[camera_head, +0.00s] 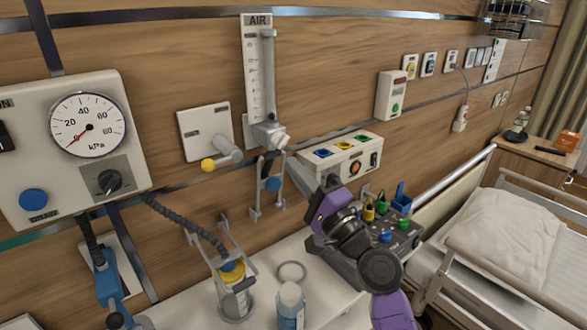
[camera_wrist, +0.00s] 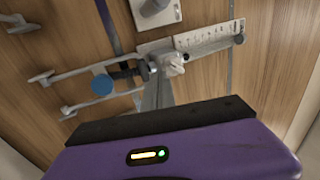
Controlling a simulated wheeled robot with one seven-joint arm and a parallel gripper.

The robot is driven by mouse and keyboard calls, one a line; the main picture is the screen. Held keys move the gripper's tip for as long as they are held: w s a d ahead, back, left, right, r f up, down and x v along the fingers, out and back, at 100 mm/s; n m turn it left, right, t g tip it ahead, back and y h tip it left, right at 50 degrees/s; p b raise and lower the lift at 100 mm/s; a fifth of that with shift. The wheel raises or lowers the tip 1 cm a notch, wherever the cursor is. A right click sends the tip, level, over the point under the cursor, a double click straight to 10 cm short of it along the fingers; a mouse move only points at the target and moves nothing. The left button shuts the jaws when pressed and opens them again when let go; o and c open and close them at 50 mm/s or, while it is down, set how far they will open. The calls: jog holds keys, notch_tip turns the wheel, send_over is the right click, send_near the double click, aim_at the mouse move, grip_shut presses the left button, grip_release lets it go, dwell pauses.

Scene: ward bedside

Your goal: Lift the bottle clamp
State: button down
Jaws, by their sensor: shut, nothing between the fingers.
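What looks like the bottle clamp, a grey bracket with a blue knob (camera_head: 272,184) and thin arms, hangs on the wall below the AIR flowmeter (camera_head: 256,75). It also shows in the wrist view, where its blue knob (camera_wrist: 102,86) and black upper part lie left of my fingers. My gripper (camera_head: 294,165) reaches up and left toward the wall, just right of the clamp's upper part. Its grey fingers (camera_wrist: 155,85) are together with nothing held. Whether they touch the clamp or flowmeter base cannot be told.
A wire-held jar with a yellow top (camera_head: 232,270), a white-capped bottle (camera_head: 290,305) and a grey ring (camera_head: 291,272) stand on the white surface below. A white outlet box (camera_head: 340,158) and a dark device with coloured connectors (camera_head: 385,230) are close to my arm.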

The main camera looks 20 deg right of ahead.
jog(key=s+d+b, duration=0.1)
jog(key=s+d, duration=0.1)
jog(key=s, duration=0.6)
jog(key=shift+s+d+f, duration=0.15)
jog(key=shift+d, duration=0.2)
jog(key=s+d+f+n+h, duration=0.5)
jog(key=s+f+h, duration=0.4)
jog(key=s+f, duration=0.15)
jog(key=s+a+f+n+g, duration=0.2)
jog(key=s+f+n, duration=0.1)
jog(key=s, duration=0.7)
jog(key=s+a+f+n+g+y, duration=0.1)
jog(key=s+a+f+n+g, duration=0.1)
jog(key=s, duration=0.7)
jog(key=s+a+f+n+g+y, duration=0.1)
jog(key=s+f+n, duration=0.3)
jog(key=s, duration=0.6)
jog(key=shift+s+a+f+g, duration=0.35)
jog(key=shift+a+f+g, duration=0.25)
jog(key=shift+f+g, duration=0.15)
